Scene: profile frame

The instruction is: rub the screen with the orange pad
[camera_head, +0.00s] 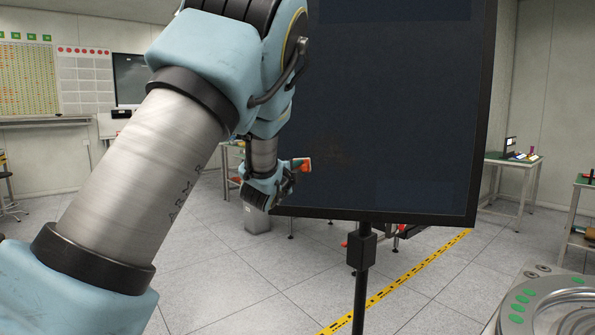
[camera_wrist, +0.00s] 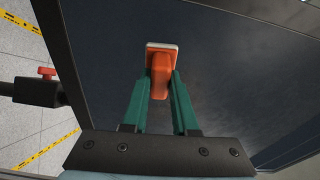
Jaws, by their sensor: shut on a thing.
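The screen (camera_head: 400,100) is a large dark panel with a black frame on a black stand in the head view. A faint brownish smudge (camera_head: 333,153) shows on its lower left part. My gripper (camera_head: 296,172) is at the screen's lower left edge. In the wrist view, the green fingers of my gripper (camera_wrist: 160,88) are shut on the orange pad (camera_wrist: 160,75), which has a pale flat face at its far end. The pad is in front of the dark screen (camera_wrist: 235,75). I cannot tell whether the pad touches it. My arm hides the screen's upper left side.
The stand's pole (camera_head: 361,275) runs down to the floor, with a red knob (camera_wrist: 47,72) beside it in the wrist view. A table (camera_head: 515,160) with small items is at the right. Open tiled floor lies around the stand.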

